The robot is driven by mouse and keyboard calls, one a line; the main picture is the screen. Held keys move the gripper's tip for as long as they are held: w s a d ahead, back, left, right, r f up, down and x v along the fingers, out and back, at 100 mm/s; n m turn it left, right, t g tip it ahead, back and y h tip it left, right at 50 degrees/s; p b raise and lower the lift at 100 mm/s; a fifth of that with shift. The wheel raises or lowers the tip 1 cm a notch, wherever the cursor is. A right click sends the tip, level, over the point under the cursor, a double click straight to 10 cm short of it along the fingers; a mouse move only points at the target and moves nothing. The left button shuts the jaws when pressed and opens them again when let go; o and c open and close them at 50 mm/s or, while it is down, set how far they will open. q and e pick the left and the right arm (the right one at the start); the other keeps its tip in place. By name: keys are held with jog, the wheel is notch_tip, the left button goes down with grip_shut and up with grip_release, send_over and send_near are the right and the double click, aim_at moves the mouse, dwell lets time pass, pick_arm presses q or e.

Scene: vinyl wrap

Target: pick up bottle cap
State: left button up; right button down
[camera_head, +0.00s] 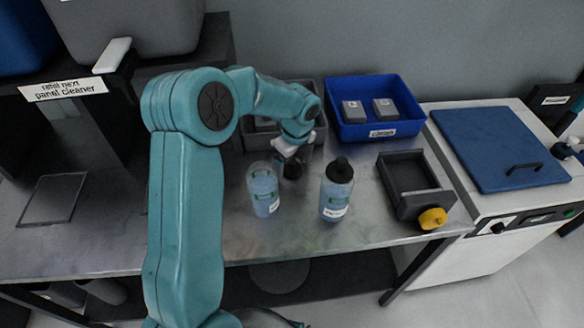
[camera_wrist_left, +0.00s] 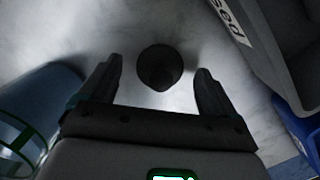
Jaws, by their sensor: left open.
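The black bottle cap (camera_head: 292,170) is on the grey worktop, between and behind two clear bottles. My left gripper (camera_head: 288,153) reaches down from behind, just over the cap, partly hidden by its own arm. In the left wrist view, the round dark cap (camera_wrist_left: 160,67) lies between the two spread fingers, with a gap on each side. The gripper (camera_wrist_left: 158,72) is open and empty. The left bottle (camera_head: 264,190) has no cap on it. The right bottle (camera_head: 337,192) wears a black cap. My right gripper is not in view.
A grey bin (camera_head: 262,137) stands behind my gripper. A blue bin (camera_head: 345,82) with two grey boxes is behind to the right. A dark open tray (camera_head: 410,172) with a yellow knob is at the right. The worktop's left part is mostly clear.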

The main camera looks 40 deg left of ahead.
pick_arm(q)
jog(key=shift+f, duration=0.25)
jog(key=c, duration=1.1)
jog(key=shift+r, duration=0.15)
